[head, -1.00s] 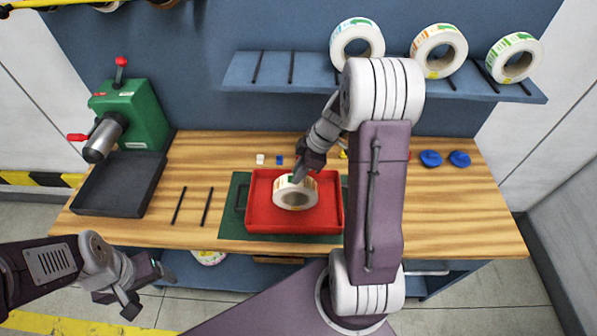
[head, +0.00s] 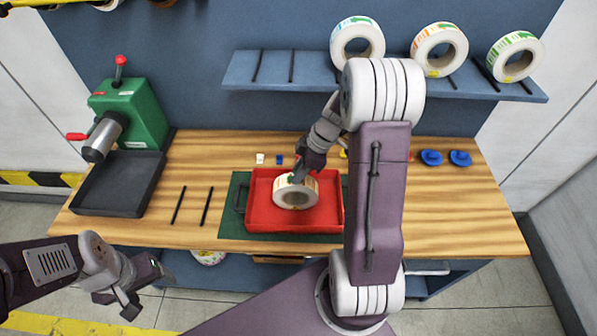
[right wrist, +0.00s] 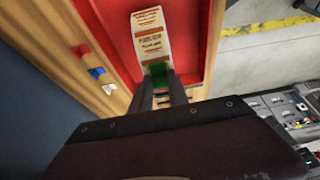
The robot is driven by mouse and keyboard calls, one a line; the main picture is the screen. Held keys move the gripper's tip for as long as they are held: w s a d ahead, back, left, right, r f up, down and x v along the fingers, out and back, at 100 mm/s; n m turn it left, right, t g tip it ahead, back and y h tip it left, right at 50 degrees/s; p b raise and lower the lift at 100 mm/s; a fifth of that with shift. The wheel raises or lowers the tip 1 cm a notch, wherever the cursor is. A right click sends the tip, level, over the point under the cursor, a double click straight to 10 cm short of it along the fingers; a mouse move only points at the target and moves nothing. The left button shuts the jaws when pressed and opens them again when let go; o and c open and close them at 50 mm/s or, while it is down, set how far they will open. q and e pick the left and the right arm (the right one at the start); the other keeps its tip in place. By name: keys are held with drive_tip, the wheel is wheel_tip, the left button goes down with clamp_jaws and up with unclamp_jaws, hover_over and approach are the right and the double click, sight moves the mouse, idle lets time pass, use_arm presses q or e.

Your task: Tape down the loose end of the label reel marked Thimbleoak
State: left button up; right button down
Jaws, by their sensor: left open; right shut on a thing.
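In the right wrist view the reel's side (right wrist: 148,32) shows a white strip with orange print, too small to read as a name. My right gripper (head: 296,177) is at the reel's back top edge, shut on a small green piece (right wrist: 158,71) at the end of the printed strip. I cannot tell whether the green piece is stuck to the reel. My left gripper (head: 132,301) is open and empty, off the front left of the bench.
A green rewinder (head: 132,108) and dark tray (head: 118,185) stand at the left. Small white (head: 260,158) and blue (head: 280,160) pieces lie behind the red tray. More reels stand on the back shelf (head: 385,82).

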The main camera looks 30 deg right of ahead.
drive_tip(key=c, duration=1.2)
unclamp_jaws()
drive_tip(key=shift+f, duration=0.1)
drive_tip(key=v, duration=0.9)
drive_tip(key=shift+w, duration=0.1)
